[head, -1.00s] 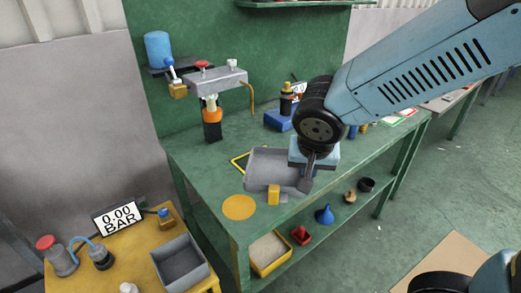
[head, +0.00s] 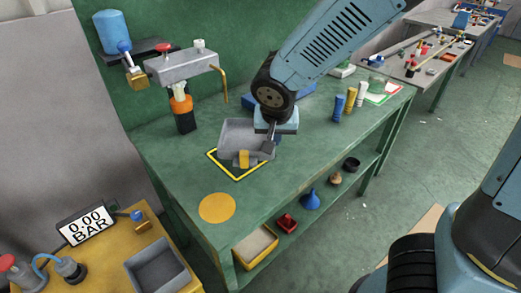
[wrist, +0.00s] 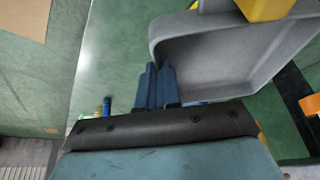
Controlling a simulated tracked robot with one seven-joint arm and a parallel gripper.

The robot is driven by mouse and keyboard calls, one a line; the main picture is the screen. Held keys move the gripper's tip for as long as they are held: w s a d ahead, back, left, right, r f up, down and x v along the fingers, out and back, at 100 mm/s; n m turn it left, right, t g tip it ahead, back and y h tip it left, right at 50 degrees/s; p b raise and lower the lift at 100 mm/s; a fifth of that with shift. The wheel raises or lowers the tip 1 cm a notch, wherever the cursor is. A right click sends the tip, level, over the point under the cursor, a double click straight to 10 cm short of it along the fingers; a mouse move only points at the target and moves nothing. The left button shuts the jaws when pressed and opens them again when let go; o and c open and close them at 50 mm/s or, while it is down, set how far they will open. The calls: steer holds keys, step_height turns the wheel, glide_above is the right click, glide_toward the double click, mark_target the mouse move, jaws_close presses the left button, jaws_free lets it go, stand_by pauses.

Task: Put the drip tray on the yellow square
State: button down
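The drip tray (head: 238,133) is a grey open box with a yellow block on its near side. It is over the yellow square outline (head: 238,180) on the green bench. The square's left, near and right corners show; the tray hides its back part. I cannot tell whether the tray touches the bench. My gripper (head: 270,147) is at the tray's right side, its fingers close together on the wall. In the wrist view the blue fingers (wrist: 157,85) overlap the edge of the grey tray (wrist: 225,60), with the yellow block (wrist: 265,8) at the top.
An orange disc (head: 217,207) lies on the bench in front. A black-and-orange bottle (head: 182,110) stands behind left, below a grey dispenser (head: 180,66). Blue and yellow cylinders (head: 338,108) stand to the right.

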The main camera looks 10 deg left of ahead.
mark_target(262, 138)
steer(key=w+a+f, duration=0.1)
steer(key=w+f, duration=0.1)
steer(key=w+a+f, duration=0.1)
steer(key=f, duration=0.1)
steer(key=w+a+f, duration=0.1)
steer(key=w+f, duration=0.1)
steer(key=shift+w+a+f, duration=0.3)
steer(key=shift+a+f, duration=0.05)
steer(key=shift+f, duration=1.55)
steer(key=c, duration=1.3)
jaws_free()
steer(key=shift+f, duration=0.1)
steer(key=shift+c, duration=0.2)
steer(key=shift+v, duration=6.1)
steer(key=shift+w+d, duration=0.1)
steer(key=shift+w, duration=0.05)
